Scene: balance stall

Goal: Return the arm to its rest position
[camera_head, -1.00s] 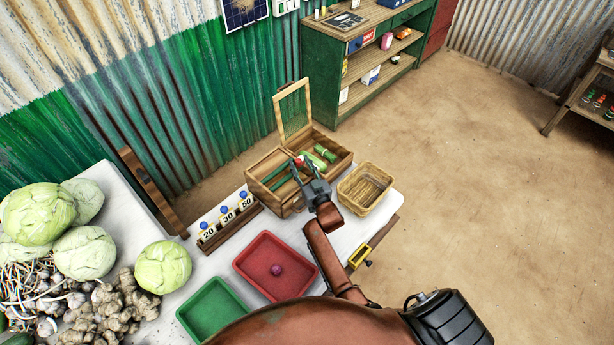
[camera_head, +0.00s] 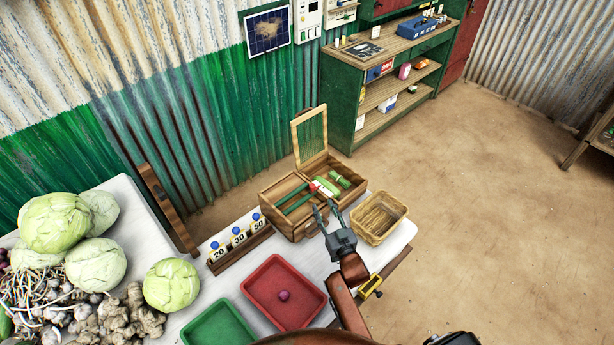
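My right gripper (camera_head: 328,214) is open and empty, in front of the wooden box and left of the wicker basket. Its rust-red arm comes up from the bottom of the view. The wooden box (camera_head: 284,222) has its framed lid (camera_head: 309,137) raised; green items and a small red and white item (camera_head: 325,187) lie in it. My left gripper does not show.
A wicker basket (camera_head: 393,208) stands at the table's right end. A red tray (camera_head: 262,290) holding a small purple ball (camera_head: 284,296) and a green tray (camera_head: 200,333) lie in front. A number rack (camera_head: 243,253), cabbages (camera_head: 171,285) and ginger are left. Shelves (camera_head: 345,100) stand behind.

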